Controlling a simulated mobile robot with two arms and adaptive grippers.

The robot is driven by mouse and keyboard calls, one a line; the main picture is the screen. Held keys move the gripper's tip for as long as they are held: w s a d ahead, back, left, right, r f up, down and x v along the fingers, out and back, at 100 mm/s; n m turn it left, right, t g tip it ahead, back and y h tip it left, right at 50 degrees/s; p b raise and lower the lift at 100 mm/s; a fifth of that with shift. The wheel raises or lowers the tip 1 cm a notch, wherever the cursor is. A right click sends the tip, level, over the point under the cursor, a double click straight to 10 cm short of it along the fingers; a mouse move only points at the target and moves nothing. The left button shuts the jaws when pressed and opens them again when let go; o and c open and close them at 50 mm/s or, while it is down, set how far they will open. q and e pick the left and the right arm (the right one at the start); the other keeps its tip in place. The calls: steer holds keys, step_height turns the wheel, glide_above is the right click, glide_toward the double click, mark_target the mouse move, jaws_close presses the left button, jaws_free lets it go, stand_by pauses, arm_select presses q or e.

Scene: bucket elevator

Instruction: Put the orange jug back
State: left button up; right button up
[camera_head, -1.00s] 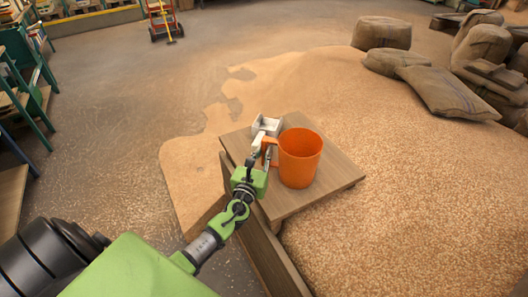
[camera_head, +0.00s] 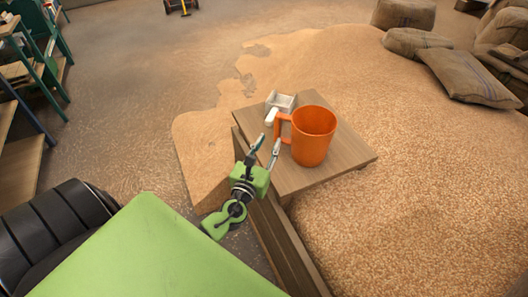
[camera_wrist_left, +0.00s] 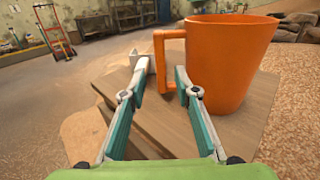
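The orange jug (camera_head: 314,136) stands upright on a small wooden board (camera_head: 345,165) beside the grain heap. Its handle points left, towards my left gripper (camera_head: 267,148). The left gripper is open, its fingers apart and empty, just short of the handle. In the left wrist view the jug (camera_wrist_left: 228,58) is ahead and to the right, with its handle (camera_wrist_left: 160,62) beyond the fingertips of the gripper (camera_wrist_left: 158,78). My right gripper is in neither view.
A white scoop (camera_head: 281,103) lies on the board behind the jug's handle. A large grain heap (camera_head: 430,190) surrounds the board on the right. Sacks (camera_head: 475,76) lie at the back right. Green shelving (camera_head: 40,60) stands at the left.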

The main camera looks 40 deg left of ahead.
arm_select(q)
steer(key=v, duration=0.3)
steer(key=shift+s+d, duration=0.1)
steer(key=shift+s, duration=0.15)
stand_by(0.4)
